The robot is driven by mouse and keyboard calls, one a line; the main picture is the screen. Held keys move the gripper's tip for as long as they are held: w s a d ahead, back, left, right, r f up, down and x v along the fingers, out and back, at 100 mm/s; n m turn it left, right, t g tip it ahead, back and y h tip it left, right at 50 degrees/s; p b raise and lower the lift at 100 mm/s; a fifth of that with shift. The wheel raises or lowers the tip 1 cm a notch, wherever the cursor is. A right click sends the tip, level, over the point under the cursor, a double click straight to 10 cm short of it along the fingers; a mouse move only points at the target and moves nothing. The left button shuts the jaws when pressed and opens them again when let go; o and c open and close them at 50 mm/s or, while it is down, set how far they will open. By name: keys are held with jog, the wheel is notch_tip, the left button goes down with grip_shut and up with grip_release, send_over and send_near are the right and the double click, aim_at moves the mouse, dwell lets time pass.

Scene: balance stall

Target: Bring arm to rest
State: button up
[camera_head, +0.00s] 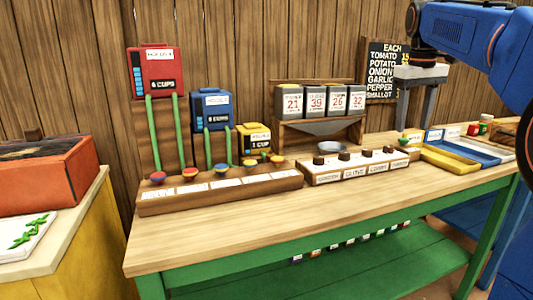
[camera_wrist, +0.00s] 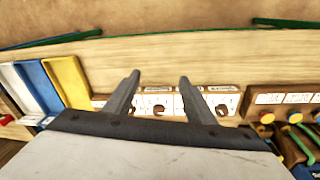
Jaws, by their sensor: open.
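My gripper (camera_head: 418,106) hangs at the end of my blue arm, above the right part of the wooden table (camera_head: 240,228). Its two grey fingers point down and stand apart with nothing between them. In the wrist view the open fingers (camera_wrist: 160,85) reach over the labelled wooden block with dark knobs, which lies below them. The same labelled block (camera_head: 352,174) shows in the head view, left of and lower than the gripper. I see no contact between the fingers and anything on the table.
A wooden rack (camera_head: 220,194) with coloured knobs stands at the table's left. Red (camera_head: 156,72), blue (camera_head: 211,110) and yellow (camera_head: 254,139) boxes rise behind it. Number displays (camera_head: 313,100) stand at the back. Yellow (camera_head: 450,160) and blue trays lie right. The front tabletop is clear.

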jog(key=s+a+f+t, duration=0.1)
jog(key=s+a+f, duration=0.4)
jog(key=s+f, duration=1.1)
jog(key=s+a+f+m+t+y, duration=0.1)
jog(key=s+a+f, duration=0.5)
jog(key=s+f, duration=1)
jog(key=shift+a+t, duration=0.2)
jog(key=shift+t, duration=0.6)
